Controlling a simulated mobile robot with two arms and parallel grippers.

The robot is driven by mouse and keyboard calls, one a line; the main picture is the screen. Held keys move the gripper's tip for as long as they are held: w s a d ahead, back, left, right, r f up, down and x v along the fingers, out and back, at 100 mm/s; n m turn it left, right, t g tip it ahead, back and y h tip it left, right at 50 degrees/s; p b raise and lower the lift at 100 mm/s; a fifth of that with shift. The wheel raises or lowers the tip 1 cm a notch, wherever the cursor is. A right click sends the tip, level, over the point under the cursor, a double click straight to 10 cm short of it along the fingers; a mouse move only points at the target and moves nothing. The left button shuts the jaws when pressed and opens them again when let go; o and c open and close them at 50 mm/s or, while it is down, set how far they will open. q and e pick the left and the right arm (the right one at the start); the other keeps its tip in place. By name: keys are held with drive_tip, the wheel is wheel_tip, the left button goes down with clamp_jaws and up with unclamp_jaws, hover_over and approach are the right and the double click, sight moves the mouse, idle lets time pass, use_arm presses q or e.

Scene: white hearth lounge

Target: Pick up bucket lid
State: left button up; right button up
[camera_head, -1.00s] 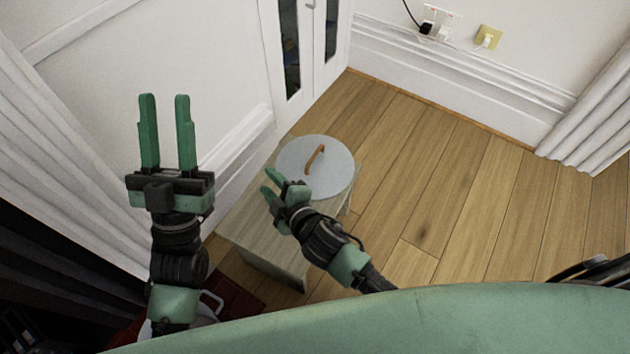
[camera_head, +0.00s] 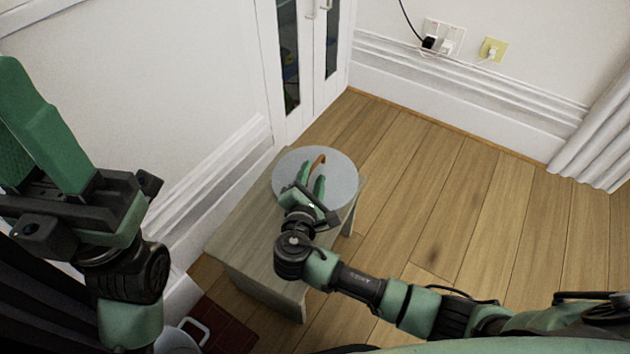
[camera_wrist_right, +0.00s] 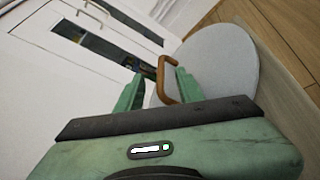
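The bucket lid (camera_head: 343,176) is a round, flat grey disc with a brown arched handle (camera_head: 318,161). It lies on a small wooden stool or table (camera_head: 245,229). My right gripper (camera_head: 312,180) is over the near part of the lid, its two green fingers apart and pointing at the handle. In the right wrist view the lid (camera_wrist_right: 222,62) is ahead, and the handle (camera_wrist_right: 161,80) shows between the open fingertips (camera_wrist_right: 158,82); I see no grip on it. My left gripper (camera_head: 45,130) is open and empty at the left, away from the lid.
A white cabinet (camera_head: 305,60) with dark glass panels stands behind the stool. A white wall is at the left. A white bucket (camera_head: 180,340) is partly visible at the bottom left by a dark red mat (camera_head: 226,328). Wooden floor (camera_head: 440,190) is clear on the right.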

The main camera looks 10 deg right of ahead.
sight(315, 171)
drive_tip(key=b+x, duration=0.1)
drive_tip(key=x, duration=0.2)
drive_tip(key=shift+w+f, duration=0.1)
drive_tip(key=shift+w, duration=0.1)
clamp_jaws()
drive_tip(key=shift+s+d+f, duration=0.1)
drive_tip(key=shift+s+f, duration=0.1)
drive_tip(key=shift+f, duration=0.05)
idle(1.0)
